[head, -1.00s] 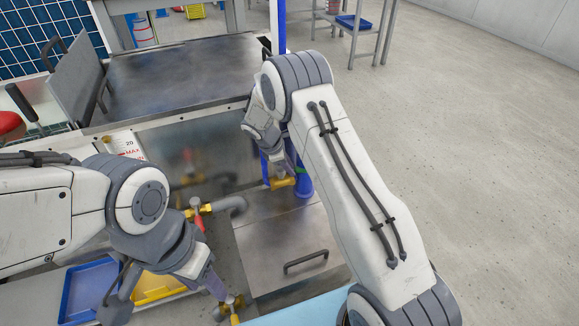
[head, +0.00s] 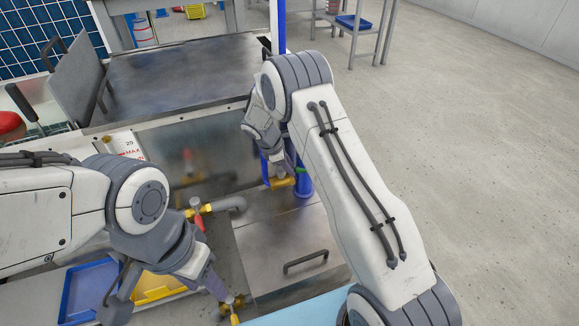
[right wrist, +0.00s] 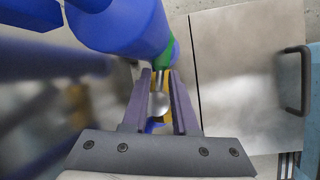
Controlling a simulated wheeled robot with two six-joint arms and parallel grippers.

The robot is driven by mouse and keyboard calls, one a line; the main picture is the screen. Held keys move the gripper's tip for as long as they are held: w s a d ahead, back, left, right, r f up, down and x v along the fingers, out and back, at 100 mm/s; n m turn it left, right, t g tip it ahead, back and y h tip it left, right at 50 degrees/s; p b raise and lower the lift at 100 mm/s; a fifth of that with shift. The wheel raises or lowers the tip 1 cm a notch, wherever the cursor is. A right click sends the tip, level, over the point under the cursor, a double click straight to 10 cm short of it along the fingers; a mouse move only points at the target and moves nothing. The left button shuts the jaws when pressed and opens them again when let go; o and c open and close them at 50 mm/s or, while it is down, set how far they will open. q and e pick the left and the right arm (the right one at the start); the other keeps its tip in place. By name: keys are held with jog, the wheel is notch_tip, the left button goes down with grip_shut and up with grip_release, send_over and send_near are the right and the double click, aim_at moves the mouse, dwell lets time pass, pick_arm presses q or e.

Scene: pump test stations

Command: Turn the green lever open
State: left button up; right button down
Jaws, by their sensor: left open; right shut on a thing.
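The green lever (head: 299,169) shows as a small green piece beside an upright blue pipe (head: 303,180) and a brass valve (head: 283,182). In the right wrist view, green (right wrist: 172,49) shows at the blue pipe's lower end, just beyond my fingertips. My right gripper (right wrist: 162,88) is shut on the lever, with a shiny round metal part and some yellow brass visible between its fingers. My right arm hides much of this spot in the head view. My left gripper (head: 217,288) is open, low in the head view, close to another brass fitting (head: 235,305).
A red-handled brass valve (head: 197,212) and grey pipe elbow (head: 233,204) are between my arms. Blue (head: 90,290) and yellow (head: 157,288) trays lie at lower left. A metal panel with a dark handle (head: 305,262) lies right of centre.

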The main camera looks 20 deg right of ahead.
jog(key=shift+r, duration=0.1)
jog(key=shift+w+r+n+t+p, duration=0.25)
jog(key=shift+n+p, duration=0.35)
jog(key=shift+p, duration=0.45)
jog(key=shift+n+p, duration=0.35)
jog(key=shift+n, duration=0.05)
jog(key=shift+w+f+n+t, duration=0.1)
jog(key=shift+f+n+t, duration=0.25)
jog(key=shift+n, duration=0.15)
jog(key=c, duration=0.7)
grip_release()
jog(key=p+v, duration=0.1)
jog(key=v, duration=0.2)
jog(key=p+v, duration=0.2)
jog(key=v, duration=0.2)
jog(key=p+v, duration=0.1)
jog(key=v, duration=0.2)
jog(key=shift+d+r, duration=0.15)
jog(key=shift+r, duration=0.2)
